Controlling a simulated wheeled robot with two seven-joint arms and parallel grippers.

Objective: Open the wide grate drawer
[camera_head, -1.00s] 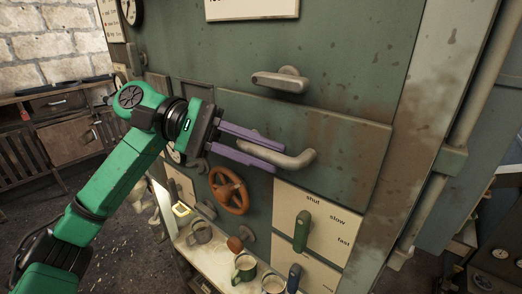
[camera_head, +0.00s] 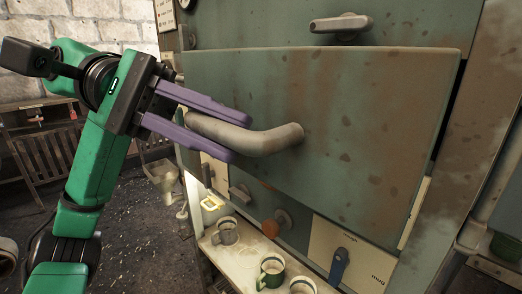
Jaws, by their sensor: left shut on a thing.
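The wide grate drawer shows as a broad, rust-stained green front panel (camera_head: 365,120). It stands out from the cabinet, with a dark gap along its right edge. Its bent grey bar handle (camera_head: 270,141) sticks out from the panel towards the left. My left gripper (camera_head: 241,139) has its two purple fingers on either side of the handle bar and is shut on it. The inside of the drawer is hidden behind the front. My right gripper is not in view.
A grey lever handle (camera_head: 342,24) is on the cabinet above the drawer. Open floor lies at the left.

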